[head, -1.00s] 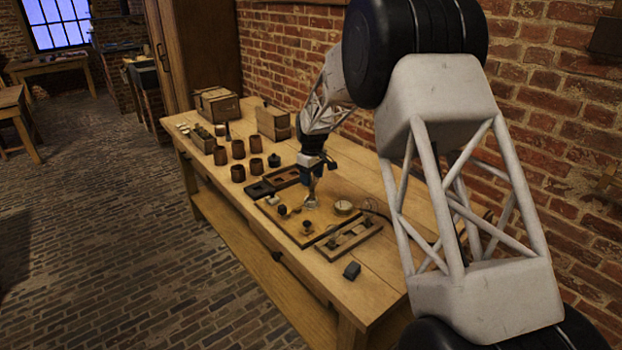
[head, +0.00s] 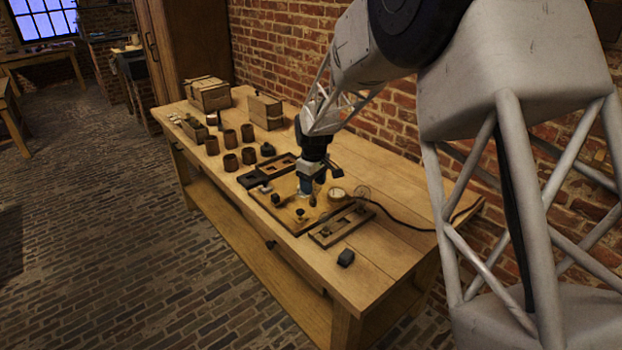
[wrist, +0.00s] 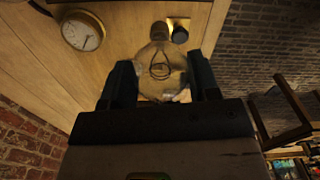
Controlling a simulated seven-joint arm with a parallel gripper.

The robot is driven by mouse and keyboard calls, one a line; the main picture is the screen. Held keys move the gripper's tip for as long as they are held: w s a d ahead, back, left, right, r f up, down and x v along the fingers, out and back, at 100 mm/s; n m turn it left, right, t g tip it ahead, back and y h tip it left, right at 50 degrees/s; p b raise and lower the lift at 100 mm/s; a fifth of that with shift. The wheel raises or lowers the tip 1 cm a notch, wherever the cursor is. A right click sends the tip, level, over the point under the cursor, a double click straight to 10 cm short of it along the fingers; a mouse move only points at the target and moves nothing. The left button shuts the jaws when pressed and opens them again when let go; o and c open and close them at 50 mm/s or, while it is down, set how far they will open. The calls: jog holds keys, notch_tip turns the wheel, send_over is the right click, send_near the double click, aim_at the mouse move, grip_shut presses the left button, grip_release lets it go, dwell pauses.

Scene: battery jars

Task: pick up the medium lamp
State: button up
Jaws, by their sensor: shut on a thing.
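The lamp is a clear glass bulb (wrist: 160,72) with a dark looped filament, seen between my fingers in the wrist view. My gripper (wrist: 162,88) is shut on the bulb, with one dark finger on each side. In the head view my gripper (head: 312,192) points down over the wooden board (head: 283,188) on the table. The bulb is mostly hidden by the fingers there, and I cannot tell whether its base touches the board. I cannot compare its size with other lamps.
A round brass gauge (head: 336,196) stands right of my gripper, also in the wrist view (wrist: 83,32). A brass plate with a black knob (wrist: 179,34) is close beyond the bulb. Brown jars (head: 230,138) stand farther back. A dark block (head: 345,258) lies near the front.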

jog(key=shift+s+d, duration=0.2)
jog(key=shift+s, duration=0.4)
jog(key=shift+w+a, duration=0.1)
dwell(0.4)
jog(key=shift+w+a+n, duration=0.4)
jog(key=shift+w+a, duration=0.1)
jog(key=shift+w, duration=0.15)
jog(key=w+a+f+n, duration=0.2)
jog(key=w+a+n, duration=0.6)
jog(key=w+a, duration=0.4)
jog(key=shift+w+a, duration=0.3)
jog(key=shift+w, duration=0.65)
jog(key=w+a, duration=0.3)
jog(key=w, duration=0.4)
jog(key=w+a+f, duration=0.1)
jog(key=w+a, duration=0.2)
jog(key=w, duration=0.4)
jog(key=shift+w+f, duration=0.25)
jog(key=shift+w, duration=0.15)
